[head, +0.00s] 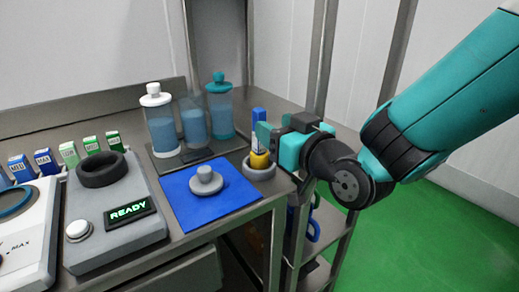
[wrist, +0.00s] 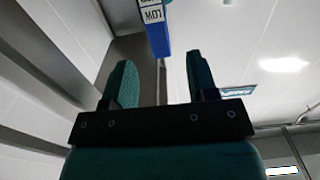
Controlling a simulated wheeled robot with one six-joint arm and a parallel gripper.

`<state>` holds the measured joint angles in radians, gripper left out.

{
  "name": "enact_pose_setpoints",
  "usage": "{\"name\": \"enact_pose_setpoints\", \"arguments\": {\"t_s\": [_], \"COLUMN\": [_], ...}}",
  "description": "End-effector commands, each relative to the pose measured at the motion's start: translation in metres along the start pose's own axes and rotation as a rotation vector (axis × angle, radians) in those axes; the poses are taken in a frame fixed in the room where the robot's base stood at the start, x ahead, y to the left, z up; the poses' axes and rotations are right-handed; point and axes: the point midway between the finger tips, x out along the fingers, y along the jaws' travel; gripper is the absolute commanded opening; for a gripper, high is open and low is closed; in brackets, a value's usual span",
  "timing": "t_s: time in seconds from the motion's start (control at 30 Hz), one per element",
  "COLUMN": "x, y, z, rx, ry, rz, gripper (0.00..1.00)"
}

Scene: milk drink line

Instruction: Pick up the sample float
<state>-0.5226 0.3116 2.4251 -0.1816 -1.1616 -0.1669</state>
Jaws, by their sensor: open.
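The sample float appears to be the upright piece with a blue and white stem (head: 257,122) and a yellow lower body (head: 259,160). It stands in a grey ring holder (head: 259,173) at the counter's right corner. My gripper (head: 272,128) is open and lies level just right of the stem, with one teal finger overlapping part of it. In the wrist view, the float's blue end with a "LOW" label (wrist: 155,25) shows beyond the open fingertips (wrist: 160,65), roughly in line with the gap. Nothing is between the fingers. Whether a finger touches the stem, I cannot tell.
A blue mat (head: 215,212) with a grey knobbed disc (head: 206,181) lies left of the holder. Lidded jars of blue liquid (head: 161,125) stand behind. A grey device (head: 120,238) reading "READY" is further left. A metal shelf post (head: 322,50) rises behind my gripper.

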Motion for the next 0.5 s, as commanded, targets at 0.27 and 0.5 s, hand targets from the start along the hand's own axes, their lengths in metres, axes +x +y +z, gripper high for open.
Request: {"name": "enact_pose_setpoints", "arguments": {"t_s": [0.27,0.5], "x": [0.028,0.063], "y": [0.0,0.0], "z": [0.001,-0.001], "rx": [0.001,0.0], "ry": [-0.002,-0.001], "rz": [-0.001,0.0], "gripper": [0.53,0.53]}}
